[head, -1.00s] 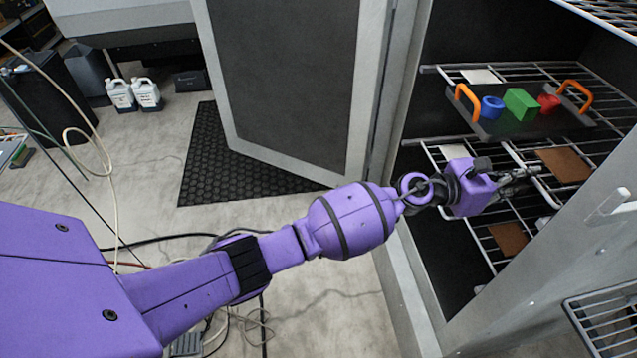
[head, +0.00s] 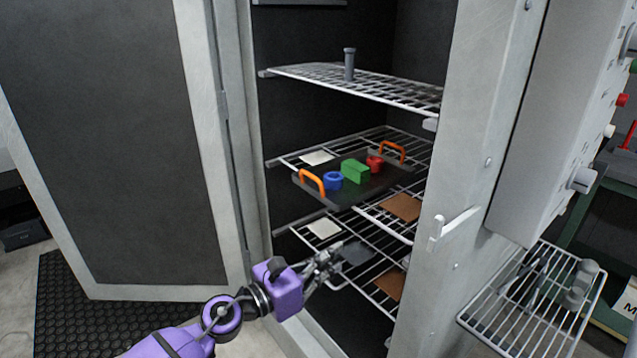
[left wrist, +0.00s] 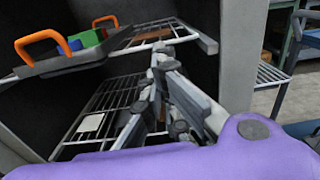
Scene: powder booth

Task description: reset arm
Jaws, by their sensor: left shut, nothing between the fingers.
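My left gripper (head: 328,262) is shut and empty at the open front of the cabinet, near the lower wire rack (head: 375,246). It also shows in the left wrist view (left wrist: 158,62), with its fingers together in front of the racks. My purple left arm comes in from the bottom of the head view. My right gripper is in neither view.
A dark tray (head: 345,198) with orange handles holds blue, green and red parts on the middle rack. A grey post (head: 349,64) stands on the top rack. The cabinet door (head: 110,130) stands open at left. A wire side shelf (head: 530,310) is at right.

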